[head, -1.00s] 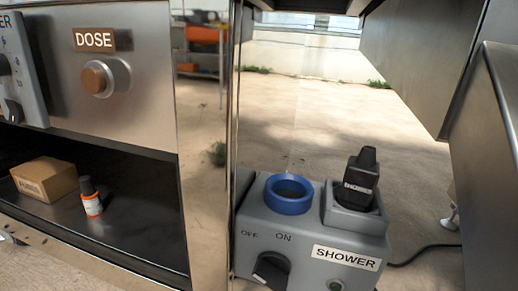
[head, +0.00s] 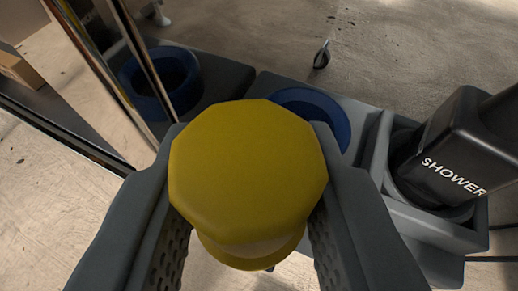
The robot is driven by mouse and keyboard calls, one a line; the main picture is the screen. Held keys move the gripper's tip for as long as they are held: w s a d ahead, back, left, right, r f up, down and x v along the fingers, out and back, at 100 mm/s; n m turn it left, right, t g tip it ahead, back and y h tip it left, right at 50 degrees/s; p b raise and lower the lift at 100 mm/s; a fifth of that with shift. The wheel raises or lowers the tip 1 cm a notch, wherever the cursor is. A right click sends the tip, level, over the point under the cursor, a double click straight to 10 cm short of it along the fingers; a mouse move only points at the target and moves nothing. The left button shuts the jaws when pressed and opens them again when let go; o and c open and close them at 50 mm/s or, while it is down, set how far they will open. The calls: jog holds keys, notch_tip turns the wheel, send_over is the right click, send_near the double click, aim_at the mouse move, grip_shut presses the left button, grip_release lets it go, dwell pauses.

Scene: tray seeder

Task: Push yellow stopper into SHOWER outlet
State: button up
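The yellow stopper (head: 247,165) fills the middle of the head view, held between the two dark fingers of my gripper (head: 248,215). Its wide faceted top faces the camera, and its lower end is mostly hidden. The SHOWER outlet is a blue ring (head: 312,108) on the grey SHOWER box (head: 362,128). The stopper and my right finger cover the ring's near part. The stopper appears just in front of the ring; I cannot tell whether they touch.
A black plug labelled SHOWER (head: 462,150) stands in a square socket right of the ring. A cardboard box (head: 18,68) sits at far left. Open floor lies behind the box.

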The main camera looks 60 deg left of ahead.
jog(key=shift+w+a, duration=0.65)
jog(key=shift+w, duration=0.45)
jog(key=shift+w+a, duration=0.65)
jog(key=shift+w, duration=0.4)
jog(key=shift+w+a, duration=0.65)
jog(key=shift+w, duration=0.45)
